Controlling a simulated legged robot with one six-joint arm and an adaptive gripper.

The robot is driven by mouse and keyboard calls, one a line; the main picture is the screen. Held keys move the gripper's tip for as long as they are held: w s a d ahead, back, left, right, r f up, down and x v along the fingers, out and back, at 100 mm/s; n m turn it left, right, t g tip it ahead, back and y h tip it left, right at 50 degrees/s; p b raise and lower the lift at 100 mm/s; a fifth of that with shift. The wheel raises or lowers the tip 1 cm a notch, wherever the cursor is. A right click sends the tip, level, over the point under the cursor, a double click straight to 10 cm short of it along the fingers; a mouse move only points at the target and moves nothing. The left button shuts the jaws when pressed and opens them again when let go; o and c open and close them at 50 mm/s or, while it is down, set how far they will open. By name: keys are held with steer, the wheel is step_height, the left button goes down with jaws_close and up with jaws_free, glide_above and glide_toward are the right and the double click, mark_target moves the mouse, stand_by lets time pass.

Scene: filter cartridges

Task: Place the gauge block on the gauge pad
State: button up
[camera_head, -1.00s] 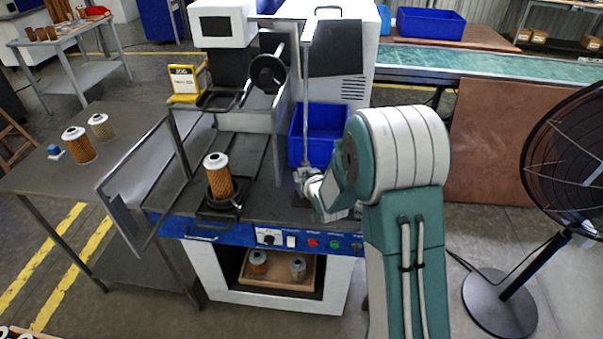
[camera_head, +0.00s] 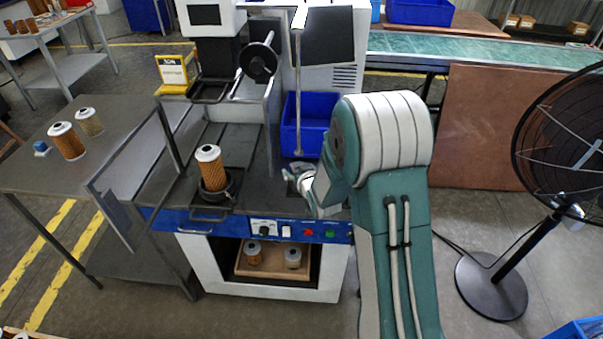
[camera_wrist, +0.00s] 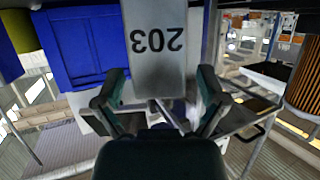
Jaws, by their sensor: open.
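A pale grey block marked 203 (camera_wrist: 158,45), which looks like the gauge block, shows upside down in the wrist view. Its near end lies between the spread fingers of my gripper (camera_wrist: 160,106). Whether either finger touches it, I cannot tell. In the head view my gripper (camera_head: 299,174) is low over the right part of the machine's dark worktop, just in front of a blue bin. The block is too small to make out surely there. The gauge pad is not clearly visible; my gripper may hide it.
An orange filter cartridge (camera_head: 209,170) stands in a dark holder left of my gripper. The blue bin (camera_head: 311,120) and a thin upright post (camera_head: 298,85) are close behind. More cartridges stand on the left table (camera_head: 95,165). A large fan (camera_head: 570,140) stands at right.

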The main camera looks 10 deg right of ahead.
steer(key=s+r+g, duration=0.2)
steer(key=s+r, duration=0.4)
steer(key=s, duration=0.6)
steer(key=s+r+g+h, duration=0.1)
steer(key=s+r+g, duration=0.2)
steer(key=s+r, duration=0.4)
steer(key=s+r+m+g, duration=0.1)
steer(key=s+r+g, duration=0.2)
steer(key=s, duration=1.4)
step_height(320, 180, up, 4)
steer(key=shift+s+f, duration=0.25)
